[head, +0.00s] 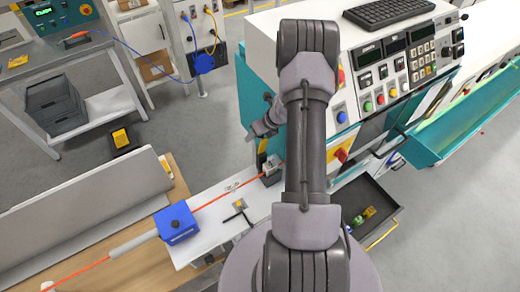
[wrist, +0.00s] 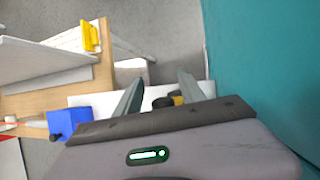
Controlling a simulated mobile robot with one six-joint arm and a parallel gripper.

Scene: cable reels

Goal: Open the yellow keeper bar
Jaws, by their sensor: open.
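The yellow keeper bar (head: 262,152) appears as a small upright yellow piece by the grey block (head: 271,168) where the orange cable ends, close to the teal machine. My arm hides part of this area. In the wrist view a small yellow part, likely the same bar (wrist: 178,98), shows beside dark round parts, low between my fingers and partly hidden by my gripper body. My gripper (head: 262,128) is open, just above the bar in the head view; its two spread fingers also show in the wrist view (wrist: 160,76). I see no contact with the bar.
The teal machine (wrist: 265,70) stands close on the right. A blue box (head: 177,223) sits on the white bench with the orange cable through it. Long grey panels (head: 80,215) lie left. A black drawer (head: 375,205) stands open at right.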

